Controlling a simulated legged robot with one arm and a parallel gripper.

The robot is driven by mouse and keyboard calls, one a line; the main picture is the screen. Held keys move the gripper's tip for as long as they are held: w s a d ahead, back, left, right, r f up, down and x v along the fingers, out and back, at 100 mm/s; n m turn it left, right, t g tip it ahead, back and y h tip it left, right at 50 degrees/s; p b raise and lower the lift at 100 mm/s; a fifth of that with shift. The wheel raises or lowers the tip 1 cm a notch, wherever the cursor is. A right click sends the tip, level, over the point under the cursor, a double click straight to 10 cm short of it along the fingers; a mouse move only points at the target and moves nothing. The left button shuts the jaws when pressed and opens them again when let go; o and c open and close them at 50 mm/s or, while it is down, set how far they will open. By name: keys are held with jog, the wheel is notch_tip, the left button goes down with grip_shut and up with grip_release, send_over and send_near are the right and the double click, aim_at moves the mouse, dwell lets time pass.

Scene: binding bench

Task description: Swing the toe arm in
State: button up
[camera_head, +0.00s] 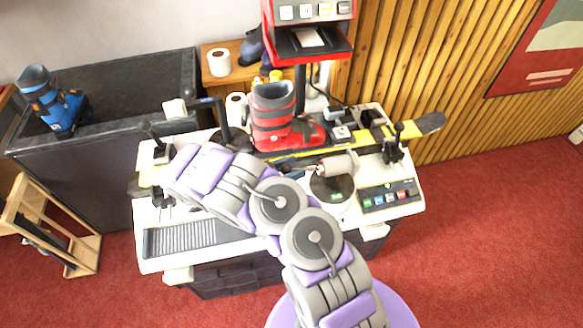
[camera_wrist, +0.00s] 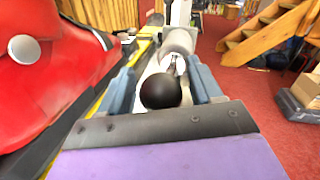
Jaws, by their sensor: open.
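A pale grey cylinder on a thin metal rod, which looks like the toe arm (camera_head: 338,165), lies over the bench just in front of the ski. In the wrist view its black ball knob (camera_wrist: 160,91) sits between the two blue-grey fingers of my gripper (camera_wrist: 164,80), with the rod and cylinder (camera_wrist: 180,42) beyond. The jaws are open, one finger on each side of the knob; I cannot tell whether either touches it. In the head view my gripper (camera_head: 293,167) is small and partly hidden by my arm.
A red boot (camera_head: 272,116) stands on the yellow and black ski (camera_head: 425,124), close left of my gripper in the wrist view. The white bench (camera_head: 150,225) carries a button panel (camera_head: 390,197) at right. A red-framed machine (camera_head: 310,45) rises behind. Red floor is clear at right.

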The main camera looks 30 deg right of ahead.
jog(key=shift+a, duration=0.15)
jog(key=shift+c, duration=1.4)
grip_shut()
